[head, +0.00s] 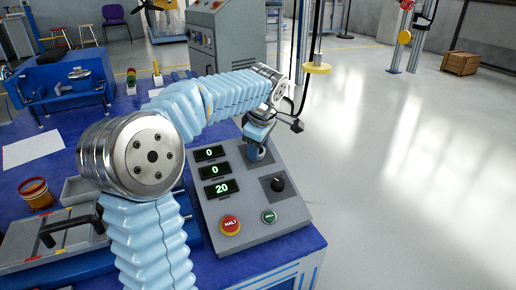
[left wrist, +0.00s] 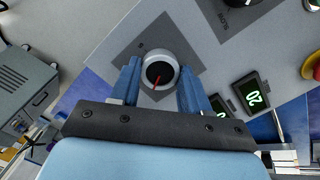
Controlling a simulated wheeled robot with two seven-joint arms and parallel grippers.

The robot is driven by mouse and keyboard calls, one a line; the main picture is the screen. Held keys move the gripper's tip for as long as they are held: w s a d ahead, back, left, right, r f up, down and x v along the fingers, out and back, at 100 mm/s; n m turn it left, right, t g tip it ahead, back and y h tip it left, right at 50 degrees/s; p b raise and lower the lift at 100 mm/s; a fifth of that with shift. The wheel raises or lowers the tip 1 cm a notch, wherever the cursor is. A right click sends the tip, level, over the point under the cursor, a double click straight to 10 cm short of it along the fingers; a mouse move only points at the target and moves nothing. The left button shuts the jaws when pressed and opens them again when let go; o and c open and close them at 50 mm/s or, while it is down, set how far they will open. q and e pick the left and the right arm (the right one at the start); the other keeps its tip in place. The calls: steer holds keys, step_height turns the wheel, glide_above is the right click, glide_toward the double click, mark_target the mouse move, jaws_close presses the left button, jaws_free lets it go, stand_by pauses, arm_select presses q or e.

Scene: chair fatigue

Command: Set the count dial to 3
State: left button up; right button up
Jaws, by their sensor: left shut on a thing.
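A grey control panel (head: 234,205) stands on the blue bench. My left gripper (head: 257,152) reaches down to its upper right part. In the left wrist view, my left gripper's blue fingers (left wrist: 159,68) are shut on a round silver-rimmed dial (left wrist: 160,60), one on each side. The dial has a black centre and a red pointer line directed down and slightly left. Its label is too small to read, and the gripper mostly hides it in the head view. Three displays read 0 (head: 209,153), 0 (head: 214,170) and 20 (head: 221,189) from top to bottom.
A second, black dial (head: 278,184) sits in front of the gripper. A red HALT button (head: 230,225) and a green button (head: 269,216) are near the panel's front. A toolbox (head: 50,240) and an orange-brown jar (head: 36,194) lie left.

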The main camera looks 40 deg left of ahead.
stand_by(0.3)
arm_select(q)
steer(key=o, duration=1.1)
steer(key=shift+c, duration=0.2)
steer(key=p+v, duration=0.3)
steer(key=v, duration=1.1)
steer(key=shift+p, duration=0.3)
